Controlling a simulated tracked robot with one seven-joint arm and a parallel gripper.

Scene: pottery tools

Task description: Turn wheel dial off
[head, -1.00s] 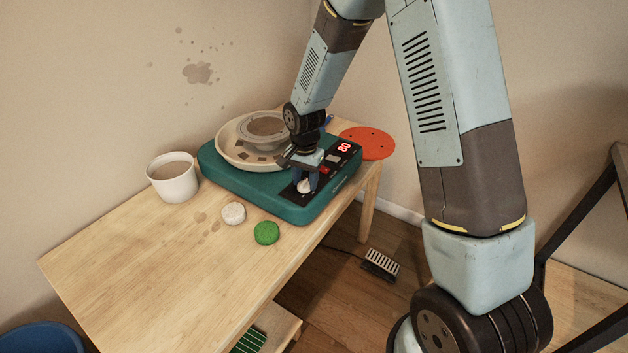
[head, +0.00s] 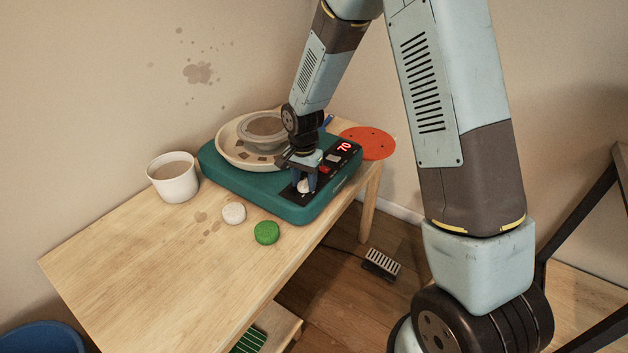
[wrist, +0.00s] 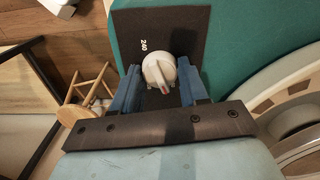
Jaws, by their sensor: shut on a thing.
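The teal pottery wheel (head: 250,187) stands on the wooden table, with a black control panel on its near right side.
A foot pedal (head: 381,265) is on the floor.

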